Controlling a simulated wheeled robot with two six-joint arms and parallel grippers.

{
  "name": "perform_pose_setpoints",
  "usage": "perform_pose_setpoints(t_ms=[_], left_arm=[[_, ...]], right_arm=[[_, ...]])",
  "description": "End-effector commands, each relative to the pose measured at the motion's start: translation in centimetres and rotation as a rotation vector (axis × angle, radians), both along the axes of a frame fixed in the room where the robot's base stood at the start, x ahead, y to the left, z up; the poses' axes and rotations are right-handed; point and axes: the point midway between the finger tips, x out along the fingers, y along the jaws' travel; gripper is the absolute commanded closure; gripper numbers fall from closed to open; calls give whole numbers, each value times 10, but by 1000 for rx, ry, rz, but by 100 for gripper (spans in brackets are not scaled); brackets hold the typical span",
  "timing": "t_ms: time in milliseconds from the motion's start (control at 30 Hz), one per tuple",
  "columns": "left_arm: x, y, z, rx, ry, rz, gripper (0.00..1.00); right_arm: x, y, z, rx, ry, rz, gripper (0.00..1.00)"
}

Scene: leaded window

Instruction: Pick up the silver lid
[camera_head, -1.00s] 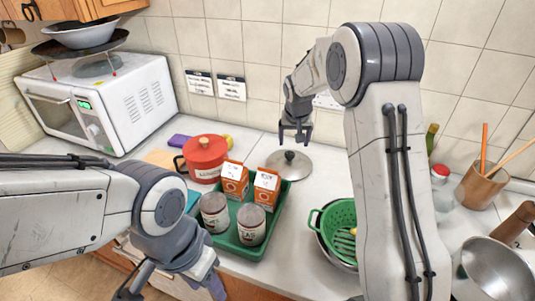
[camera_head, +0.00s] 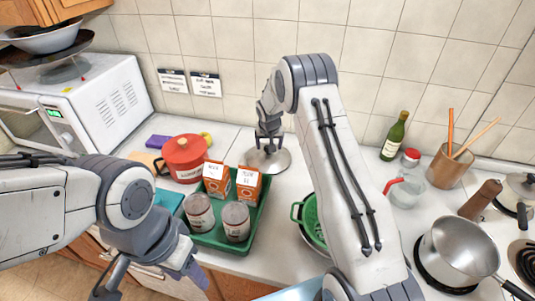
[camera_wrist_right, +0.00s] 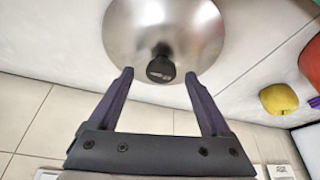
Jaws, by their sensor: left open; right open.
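The silver lid (camera_head: 267,159) lies on the white counter near the back wall, right of the red pot. In the right wrist view the lid (camera_wrist_right: 163,30) is a round shiny disc with a black knob (camera_wrist_right: 160,66). My right gripper (camera_head: 270,142) is just over the lid. In its wrist view the open fingers (camera_wrist_right: 160,78) stand on both sides of the knob, near its level, with nothing held. The arm partly hides the lid in the head view. My left gripper (camera_head: 150,285) is open and empty at the bottom left, over the front of the counter.
A green tray (camera_head: 209,240) with cartons and jars stands in front of the lid. The red pot (camera_head: 185,157) is left of it, with a yellow apple (camera_wrist_right: 279,99) close by. A green colander (camera_head: 298,212) is to the right, partly behind my right arm.

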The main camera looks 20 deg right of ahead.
Motion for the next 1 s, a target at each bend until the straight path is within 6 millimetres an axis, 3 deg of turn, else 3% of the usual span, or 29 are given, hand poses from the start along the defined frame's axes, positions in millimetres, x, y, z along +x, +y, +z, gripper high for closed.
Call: perform_pose_setpoints(t_ms=[300,367,500,533,1000], left_arm=[[0,0,2,0,0,0,50],[0,0,2,0,0,0,50],[0,0,2,0,0,0,50],[0,0,2,0,0,0,50],[0,0,2,0,0,0,50]], right_arm=[[3,0,-6,1,-1,0,18],[3,0,-6,1,-1,0,37],[2,-1,-6,1,-1,-1,91],[2,-1,-6,1,-1,-1,100],[2,-1,-6,1,-1,0,100]])
